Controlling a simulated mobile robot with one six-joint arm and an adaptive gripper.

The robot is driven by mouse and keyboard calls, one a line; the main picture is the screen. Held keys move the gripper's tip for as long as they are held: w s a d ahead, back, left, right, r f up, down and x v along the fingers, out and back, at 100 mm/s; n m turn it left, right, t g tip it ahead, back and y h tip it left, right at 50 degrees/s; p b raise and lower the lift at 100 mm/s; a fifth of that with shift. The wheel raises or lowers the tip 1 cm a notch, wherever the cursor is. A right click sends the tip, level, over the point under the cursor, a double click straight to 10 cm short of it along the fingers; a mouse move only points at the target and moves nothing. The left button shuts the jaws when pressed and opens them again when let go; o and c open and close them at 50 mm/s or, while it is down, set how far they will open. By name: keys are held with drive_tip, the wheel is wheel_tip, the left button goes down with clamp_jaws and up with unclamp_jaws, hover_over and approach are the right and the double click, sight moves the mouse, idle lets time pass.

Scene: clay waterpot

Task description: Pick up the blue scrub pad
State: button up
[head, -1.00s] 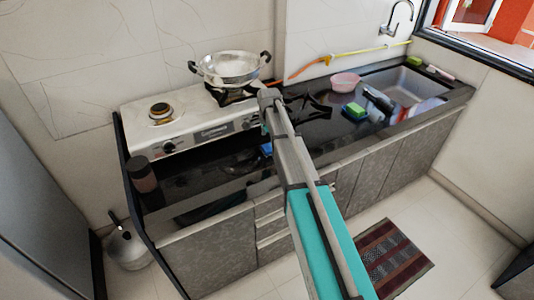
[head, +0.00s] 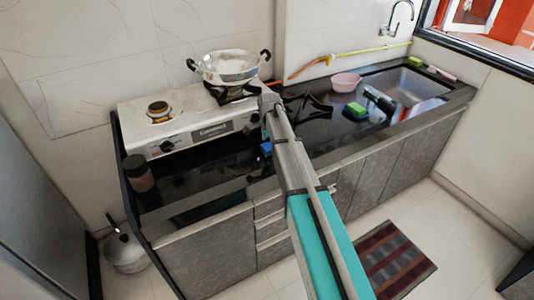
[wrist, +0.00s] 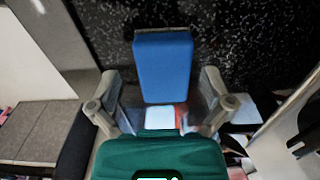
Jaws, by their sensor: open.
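The blue scrub pad (wrist: 162,62) is a plain blue block on the dark speckled counter in the wrist view. In the head view a small part of the blue pad (head: 266,149) shows just left of my arm, in front of the stove. My gripper (wrist: 160,78) is open, with one finger on each side of the pad's near part in the wrist picture. I cannot tell whether the fingers touch it or how high they are above the counter. My arm hides most of the gripper in the head view.
A stove (head: 195,125) with a metal pan (head: 230,67) stands behind the pad. A dark jar (head: 138,172) is at the counter's left end. A pink bowl (head: 345,82), a green-and-blue sponge (head: 355,111) and the sink (head: 408,86) are to the right.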

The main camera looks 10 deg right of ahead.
drive_tip(key=shift+f+b, duration=0.7)
drive_tip(key=shift+f, duration=0.3)
drive_tip(key=c, duration=0.7)
